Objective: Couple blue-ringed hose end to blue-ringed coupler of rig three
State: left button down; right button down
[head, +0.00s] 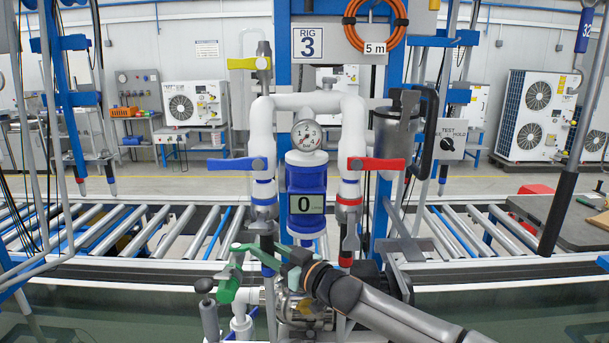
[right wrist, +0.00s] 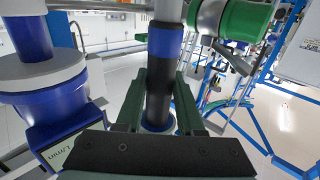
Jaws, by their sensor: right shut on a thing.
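Rig three's blue-ringed coupler (head: 264,202) hangs upright left of the flow meter, below a blue lever. My right gripper (head: 279,257) is just below it, coming from the lower right. In the right wrist view its dark green fingers (right wrist: 160,105) are shut on a black hose end (right wrist: 162,82) with blue bands. In the head view the hose end (head: 267,266) is dark, upright and roughly in line below the coupler, partly hidden. I cannot tell whether the two touch or are joined. My left gripper is not in view.
The blue flow meter (head: 306,181) reads 0, close to the right of the hose end. The red-ringed coupler (head: 348,203) with its red lever stands farther right. A green-handled valve (head: 230,284) is close at lower left. A roller conveyor (head: 130,232) runs behind.

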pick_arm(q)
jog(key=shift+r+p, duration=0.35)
pick_arm(e)
jog(key=shift+r, duration=0.85)
jog(key=shift+r, duration=0.65)
dwell(1.2)
jog(key=shift+r, duration=0.1)
pick_arm(q)
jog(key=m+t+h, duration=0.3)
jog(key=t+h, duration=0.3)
send_near(256, 227)
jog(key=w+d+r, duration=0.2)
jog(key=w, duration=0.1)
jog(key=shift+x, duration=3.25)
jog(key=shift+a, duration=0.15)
pick_arm(e)
jog(key=shift+r, duration=0.1)
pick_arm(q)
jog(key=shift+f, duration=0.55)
